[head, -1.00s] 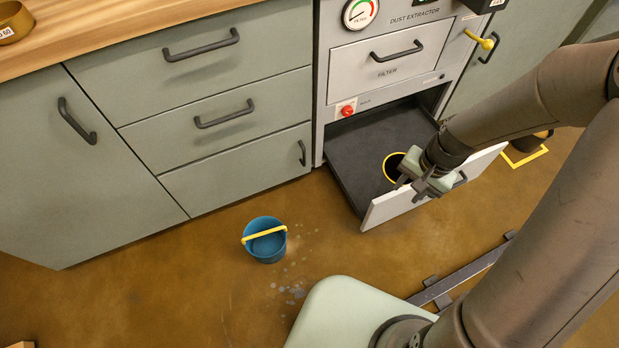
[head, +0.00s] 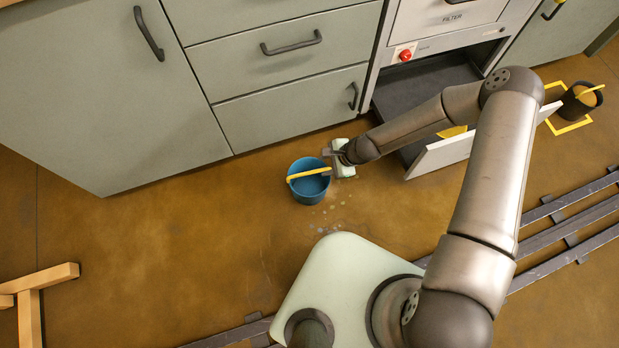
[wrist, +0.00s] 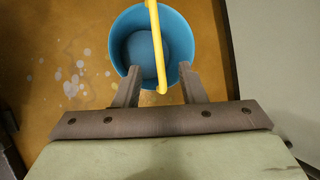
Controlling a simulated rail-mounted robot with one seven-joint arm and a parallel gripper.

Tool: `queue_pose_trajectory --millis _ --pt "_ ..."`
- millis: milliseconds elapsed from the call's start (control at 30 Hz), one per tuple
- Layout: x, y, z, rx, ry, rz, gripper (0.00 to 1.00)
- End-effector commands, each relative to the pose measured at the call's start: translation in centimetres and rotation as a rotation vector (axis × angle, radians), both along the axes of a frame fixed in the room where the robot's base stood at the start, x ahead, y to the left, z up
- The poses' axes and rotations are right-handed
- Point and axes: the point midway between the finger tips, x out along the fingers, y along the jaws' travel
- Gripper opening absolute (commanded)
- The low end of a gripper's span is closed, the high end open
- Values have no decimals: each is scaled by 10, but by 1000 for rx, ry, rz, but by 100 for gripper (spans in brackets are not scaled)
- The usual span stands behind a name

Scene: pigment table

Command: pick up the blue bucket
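The blue bucket (head: 310,187) stands upright on the brown floor in front of the drawers, with its yellow handle (head: 309,174) lying across the top. My gripper (head: 328,160) is just right of the bucket, close to its rim. In the wrist view the gripper (wrist: 160,84) is open, its two fingers apart, with the near end of the yellow handle (wrist: 160,60) between the fingertips. The bucket (wrist: 123,48) fills the area beyond the fingers and looks empty inside. I cannot tell whether the fingers touch it.
Grey-green cabinets (head: 290,100) stand close behind the bucket. A dark bucket (head: 578,103) sits in a yellow floor marking at far right. A wooden frame (head: 40,280) lies at left.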

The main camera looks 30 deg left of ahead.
Motion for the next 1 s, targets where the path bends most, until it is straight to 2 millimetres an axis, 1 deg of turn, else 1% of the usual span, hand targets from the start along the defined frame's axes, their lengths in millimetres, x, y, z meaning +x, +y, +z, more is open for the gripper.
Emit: queue_pose_trajectory --millis 33,100,233,333,567,767,867,1000 --pt "-3 6 -15 0 1 2 37" --pt "-5 14 -28 -1 0 1 37" --pt "-8 25 -47 0 0 2 37" --pt "-9 31 -55 0 -1 3 37" --pt "-11 37 -64 0 0 2 37" --pt "-20 52 -89 0 0 2 37" --pt "-21 59 -100 0 0 2 37" --pt "-21 62 -101 0 -2 1 37"
